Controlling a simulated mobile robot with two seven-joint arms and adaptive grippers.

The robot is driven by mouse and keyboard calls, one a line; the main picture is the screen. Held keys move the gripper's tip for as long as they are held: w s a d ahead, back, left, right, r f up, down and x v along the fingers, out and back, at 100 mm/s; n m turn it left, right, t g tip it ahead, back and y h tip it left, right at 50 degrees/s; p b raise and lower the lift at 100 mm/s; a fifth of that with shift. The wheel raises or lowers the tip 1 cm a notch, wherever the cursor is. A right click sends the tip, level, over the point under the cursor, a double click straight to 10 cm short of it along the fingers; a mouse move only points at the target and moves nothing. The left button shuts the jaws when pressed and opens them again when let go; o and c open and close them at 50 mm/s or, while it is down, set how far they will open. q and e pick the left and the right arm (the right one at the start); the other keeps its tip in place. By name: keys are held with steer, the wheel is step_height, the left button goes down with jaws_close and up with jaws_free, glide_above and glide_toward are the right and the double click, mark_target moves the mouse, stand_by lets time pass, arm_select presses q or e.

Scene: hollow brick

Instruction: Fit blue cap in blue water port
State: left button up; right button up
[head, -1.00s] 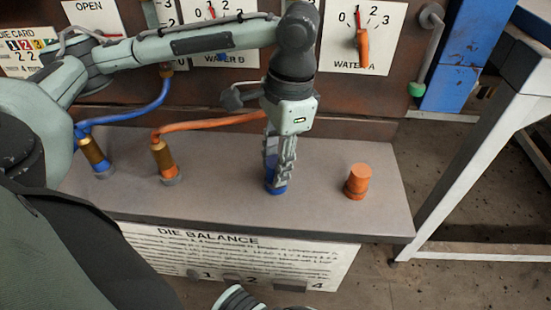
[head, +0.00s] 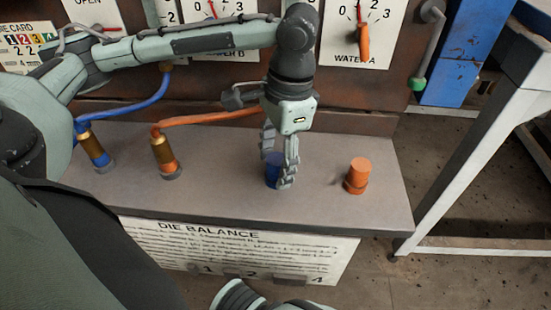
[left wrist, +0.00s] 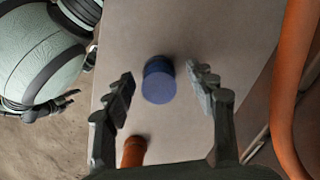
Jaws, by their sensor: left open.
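The blue cap (head: 273,172) stands upright on the grey shelf, left of an orange cap. In the left wrist view the blue cap (left wrist: 160,85) shows as a round blue top over a darker blue body. I cannot make out the blue water port separately; whatever is under the cap is hidden. My left gripper (head: 278,170) points down over the blue cap, with one finger on either side. In the left wrist view the open fingers (left wrist: 161,76) have clear gaps to the cap on both sides.
The orange cap (head: 357,174) stands to the right on the grey shelf (head: 225,200). A blue hose (head: 130,112) and an orange hose (head: 215,121) run to brass fittings on the left. An upright panel with dials is behind. The shelf's front edge is close.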

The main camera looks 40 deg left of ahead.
arm_select(q)
steer(key=shift+w+d+r, duration=0.1)
steer(key=shift+r, duration=1.15)
steer(key=shift+w+d+r, duration=0.1)
steer(key=shift+w+r, duration=0.05)
steer(key=shift+r, duration=1.1)
steer(key=shift+w+d+r, duration=0.1)
steer(key=shift+r, duration=1.15)
